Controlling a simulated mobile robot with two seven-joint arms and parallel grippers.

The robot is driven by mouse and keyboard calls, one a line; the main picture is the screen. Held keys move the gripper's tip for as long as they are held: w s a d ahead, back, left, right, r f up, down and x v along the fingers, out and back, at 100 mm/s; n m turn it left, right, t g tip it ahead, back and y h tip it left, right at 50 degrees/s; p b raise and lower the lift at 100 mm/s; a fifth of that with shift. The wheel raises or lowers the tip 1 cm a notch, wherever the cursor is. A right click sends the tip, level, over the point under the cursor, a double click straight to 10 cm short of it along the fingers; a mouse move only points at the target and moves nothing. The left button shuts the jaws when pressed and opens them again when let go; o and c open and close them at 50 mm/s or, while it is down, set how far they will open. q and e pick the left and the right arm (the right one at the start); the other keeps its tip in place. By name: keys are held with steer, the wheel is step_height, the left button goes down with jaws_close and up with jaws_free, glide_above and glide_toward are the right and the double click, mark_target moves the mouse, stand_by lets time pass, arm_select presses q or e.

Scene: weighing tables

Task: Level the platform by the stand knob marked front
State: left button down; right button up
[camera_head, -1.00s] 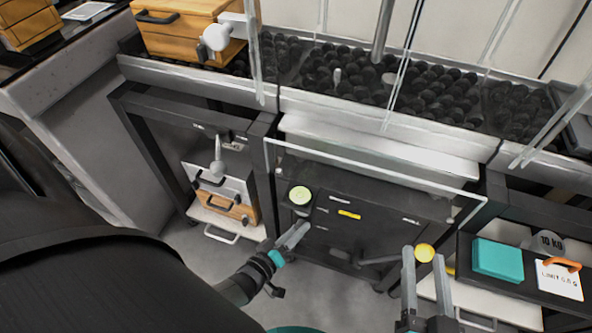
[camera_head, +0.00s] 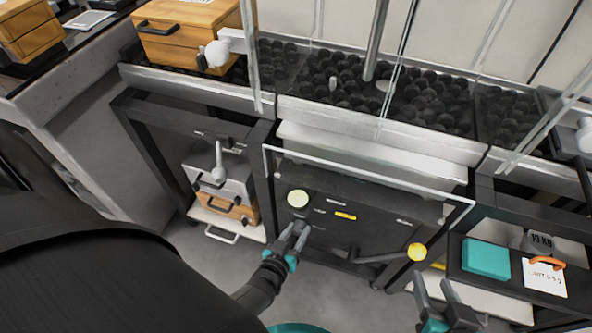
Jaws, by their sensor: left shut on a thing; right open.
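A dark stand (camera_head: 345,228) under the bench carries a round knob with a pale yellow-green top (camera_head: 298,198) at its left. A yellow-topped knob (camera_head: 417,252) sits on the right, at the end of a dark lever. The small labels are unreadable, so I cannot tell which knob is marked front. My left gripper (camera_head: 296,230) is shut at the pale-topped knob, just below its cap, with fingers pointing up; the contact is partly hidden. My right gripper (camera_head: 433,284) is open and empty, below and right of the yellow knob, apart from it.
A clear glass shield (camera_head: 370,177) stands over the stand's front edge. A teal block (camera_head: 486,258) and an orange-handled white card (camera_head: 544,276) lie on the right shelf. A wooden drawer box (camera_head: 188,30) stands at upper left. Grey floor is free below the stand.

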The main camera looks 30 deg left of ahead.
steer(key=shift+d+f, duration=0.1)
stand_by(0.5)
arm_select(q)
steer(key=shift+c, duration=2.1)
jaws_free()
arm_select(e)
steer(key=shift+s, duration=0.15)
